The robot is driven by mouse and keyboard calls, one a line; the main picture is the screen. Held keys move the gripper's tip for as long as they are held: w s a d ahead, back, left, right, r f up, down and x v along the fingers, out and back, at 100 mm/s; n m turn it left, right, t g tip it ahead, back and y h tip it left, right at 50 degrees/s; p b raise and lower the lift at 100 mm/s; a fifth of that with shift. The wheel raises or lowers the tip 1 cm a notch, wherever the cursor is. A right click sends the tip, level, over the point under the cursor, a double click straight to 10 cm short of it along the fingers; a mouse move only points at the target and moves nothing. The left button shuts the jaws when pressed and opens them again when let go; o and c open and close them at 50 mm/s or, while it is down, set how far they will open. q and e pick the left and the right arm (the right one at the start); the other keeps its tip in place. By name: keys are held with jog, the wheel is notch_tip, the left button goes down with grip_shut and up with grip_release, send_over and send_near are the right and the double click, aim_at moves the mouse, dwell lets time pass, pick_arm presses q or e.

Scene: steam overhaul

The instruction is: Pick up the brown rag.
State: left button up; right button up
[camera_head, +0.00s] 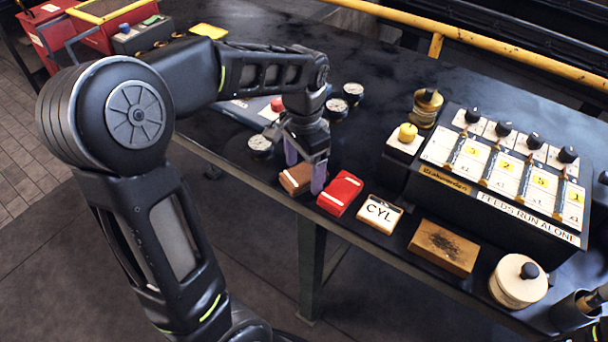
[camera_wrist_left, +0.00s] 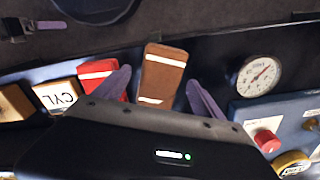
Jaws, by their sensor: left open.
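The brown rag (camera_head: 293,180) is a small folded block with a pale stripe, near the front edge of the dark table. In the left wrist view the brown rag (camera_wrist_left: 165,72) shows between the two purple fingers. My left gripper (camera_head: 304,176) is open, pointing down at the rag, one finger on each side. The left wrist view also shows this gripper (camera_wrist_left: 158,78) with gaps between the fingers and the rag. I cannot tell whether the fingers touch it.
A red folded rag (camera_head: 340,193) lies close on the right of the brown one. Beyond it are the CYL block (camera_head: 380,213), a tan block (camera_head: 443,248) and a round cream pot (camera_head: 518,281). A gauge (camera_head: 260,146) stands to the left. A lever panel (camera_head: 500,180) is at right.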

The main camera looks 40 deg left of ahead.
aim_at(304, 172)
pick_arm(q)
jog(key=shift+f, duration=0.1)
jog(key=shift+c, duration=0.4)
jog(key=c, duration=1.5)
notch_tip(304, 172, up, 10)
jog(key=shift+r, duration=0.1)
dwell(0.8)
